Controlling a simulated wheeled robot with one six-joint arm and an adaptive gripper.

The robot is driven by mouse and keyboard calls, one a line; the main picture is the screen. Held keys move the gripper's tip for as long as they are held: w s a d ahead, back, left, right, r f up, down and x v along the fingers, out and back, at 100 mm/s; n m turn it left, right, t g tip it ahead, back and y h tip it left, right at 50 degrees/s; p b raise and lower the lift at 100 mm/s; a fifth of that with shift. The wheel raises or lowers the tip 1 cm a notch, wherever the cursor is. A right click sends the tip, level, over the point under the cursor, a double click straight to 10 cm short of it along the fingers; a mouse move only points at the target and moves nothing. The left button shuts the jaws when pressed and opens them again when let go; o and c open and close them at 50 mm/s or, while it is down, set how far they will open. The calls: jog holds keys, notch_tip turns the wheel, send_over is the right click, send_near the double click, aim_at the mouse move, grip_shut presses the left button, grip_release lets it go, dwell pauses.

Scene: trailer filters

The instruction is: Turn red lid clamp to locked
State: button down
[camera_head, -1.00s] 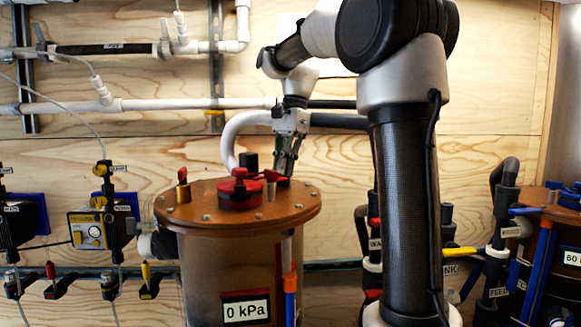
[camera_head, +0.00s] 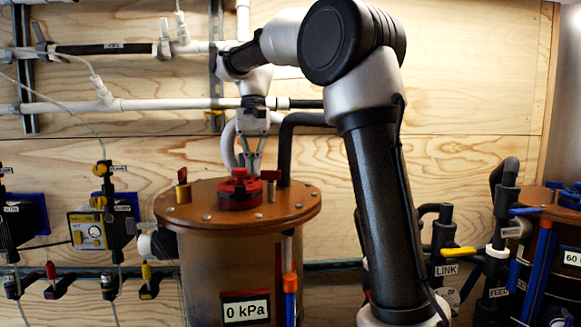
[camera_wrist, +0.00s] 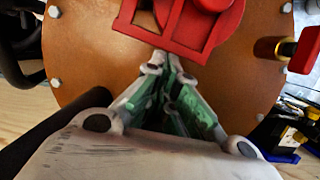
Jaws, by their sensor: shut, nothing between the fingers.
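The red lid clamp (camera_head: 240,190) sits on the brown round lid (camera_head: 295,208) of a tank. In the wrist view the clamp (camera_wrist: 208,38) shows as a red frame joined to a round red part at the top edge, partly cut off. My gripper (camera_head: 250,171) points down just behind the clamp in the head view. In the wrist view its fingertips (camera_wrist: 166,62) are together right beside the edge of the red frame, with nothing between them. I cannot tell whether they touch it. The clamp's locked mark, if any, does not show.
A brass valve with a red handle (camera_head: 183,188) stands on the lid's left side; it also shows in the wrist view (camera_wrist: 303,50). A black pipe (camera_head: 285,150) rises behind the lid at right. Bolts ring the lid. A 0 kPa display (camera_head: 246,310) is on the tank front.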

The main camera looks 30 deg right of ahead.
jog(key=shift+a+n, duration=0.3)
jog(key=shift+s+a, duration=0.1)
jog(key=shift+a, duration=0.35)
jog(key=shift+s, duration=0.1)
